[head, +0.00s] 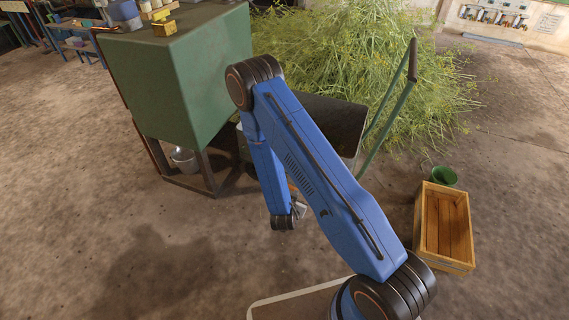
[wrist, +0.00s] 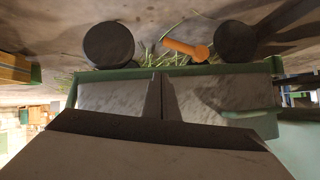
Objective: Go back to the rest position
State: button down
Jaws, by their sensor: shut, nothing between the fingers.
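My blue arm is folded in the middle of the head view, its wrist hanging low beside the cart. My gripper (wrist: 162,92) shows in the wrist view as two dark fingers close together, shut and empty. In the wrist view, which looks upside down, the cart's green frame (wrist: 90,78) and two dark wheels lie beyond the fingers. I cannot tell the gap between them.
A green cabinet-like box (head: 195,75) on a dark stand is at the left, with a metal bowl (head: 184,160) beneath. A heap of herbs (head: 330,50) lies behind the cart. A wooden crate (head: 443,262) and green bucket (head: 444,176) stand at the right. Floor at the left is clear.

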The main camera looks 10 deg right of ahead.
jog(key=s+a+r+n+g+y, duration=0.1)
jog(key=a+r+n+y, duration=0.15)
jog(key=r, duration=1.35)
jog(key=a+r+n+g+y, duration=0.15)
jog(key=r+y, duration=0.25)
jog(key=r, duration=1.2)
jog(key=s+d+r+n+g, duration=0.2)
jog(key=s+d+r, duration=0.1)
jog(key=s+r, duration=1.1)
jog(key=s+d+r+n, duration=0.1)
jog(key=s+d+r, duration=0.2)
jog(key=s, duration=0.6)
jog(key=s+d+r+n+h, duration=0.1)
jog(key=s+d+r, duration=0.2)
jog(key=s, duration=0.6)
jog(key=shift+g, duration=0.35)
